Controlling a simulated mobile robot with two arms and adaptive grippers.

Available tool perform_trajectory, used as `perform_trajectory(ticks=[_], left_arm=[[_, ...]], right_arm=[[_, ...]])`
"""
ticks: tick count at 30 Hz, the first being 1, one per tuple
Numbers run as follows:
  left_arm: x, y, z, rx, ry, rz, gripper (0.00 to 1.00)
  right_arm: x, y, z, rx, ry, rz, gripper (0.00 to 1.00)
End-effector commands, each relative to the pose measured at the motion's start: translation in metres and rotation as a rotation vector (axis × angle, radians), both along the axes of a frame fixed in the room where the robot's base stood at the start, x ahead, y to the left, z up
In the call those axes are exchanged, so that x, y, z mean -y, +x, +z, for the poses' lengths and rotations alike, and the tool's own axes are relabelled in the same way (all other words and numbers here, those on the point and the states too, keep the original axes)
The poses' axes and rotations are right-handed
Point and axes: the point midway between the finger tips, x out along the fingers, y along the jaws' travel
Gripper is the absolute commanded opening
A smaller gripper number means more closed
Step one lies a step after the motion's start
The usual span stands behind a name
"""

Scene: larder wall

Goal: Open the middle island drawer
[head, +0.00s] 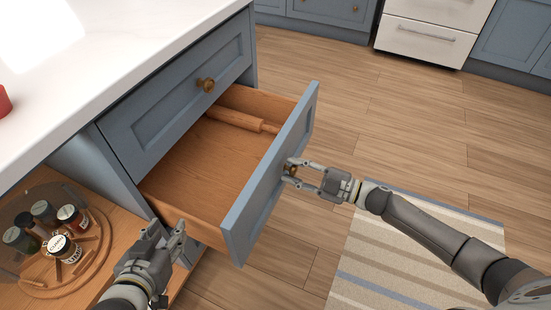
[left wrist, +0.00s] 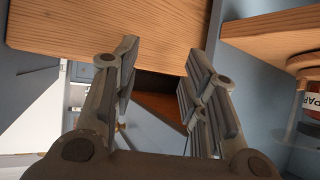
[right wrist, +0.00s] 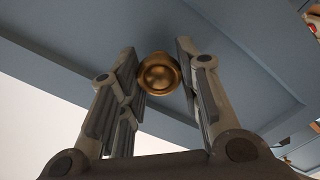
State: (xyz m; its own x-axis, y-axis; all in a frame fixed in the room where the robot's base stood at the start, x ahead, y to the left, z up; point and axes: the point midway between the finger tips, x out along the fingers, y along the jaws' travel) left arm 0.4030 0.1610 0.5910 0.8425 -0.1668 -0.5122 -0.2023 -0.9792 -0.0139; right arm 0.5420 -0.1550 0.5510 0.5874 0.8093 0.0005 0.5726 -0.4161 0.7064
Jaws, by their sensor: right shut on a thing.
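The middle island drawer (head: 270,185) is blue-fronted with a wooden inside and stands pulled well out below a shut top drawer (head: 180,95). A wooden rolling pin (head: 232,119) lies inside toward the back. My right gripper (head: 289,172) is shut on the drawer's round brass knob, which shows between the fingers in the right wrist view (right wrist: 159,74). My left gripper (head: 168,232) is open and empty beside the drawer's near side, close to the wooden drawer side (left wrist: 150,30) seen in the left wrist view.
A round turntable with several spice jars (head: 62,248) sits on the open wooden shelf at the lower left. The white countertop (head: 120,40) is above. A striped rug (head: 400,255) lies on the floor at right; the wooden floor in front is clear.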

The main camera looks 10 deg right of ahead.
Motion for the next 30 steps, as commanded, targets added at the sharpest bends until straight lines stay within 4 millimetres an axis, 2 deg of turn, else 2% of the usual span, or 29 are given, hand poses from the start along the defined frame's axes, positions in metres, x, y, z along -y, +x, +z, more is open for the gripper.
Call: perform_trajectory(ticks=[3, 12, 19, 30], left_arm=[[-0.008, -0.018, -0.016, -0.127, 0.029, 0.009, 0.4], [-0.021, -0.056, -0.044, -0.346, 0.078, 0.025, 0.4], [-0.025, -0.067, -0.051, -0.408, 0.091, 0.03, 0.4], [-0.026, -0.069, -0.052, -0.414, 0.092, 0.03, 0.4]], right_arm=[[0.022, -0.016, -0.001, -0.008, -0.006, -0.002, 0.0], [0.06, -0.044, -0.002, -0.005, -0.005, -0.001, 0.0], [0.07, -0.052, -0.002, -0.004, -0.003, -0.001, 0.0], [0.071, -0.053, -0.002, -0.002, -0.003, 0.0, 0.0]])
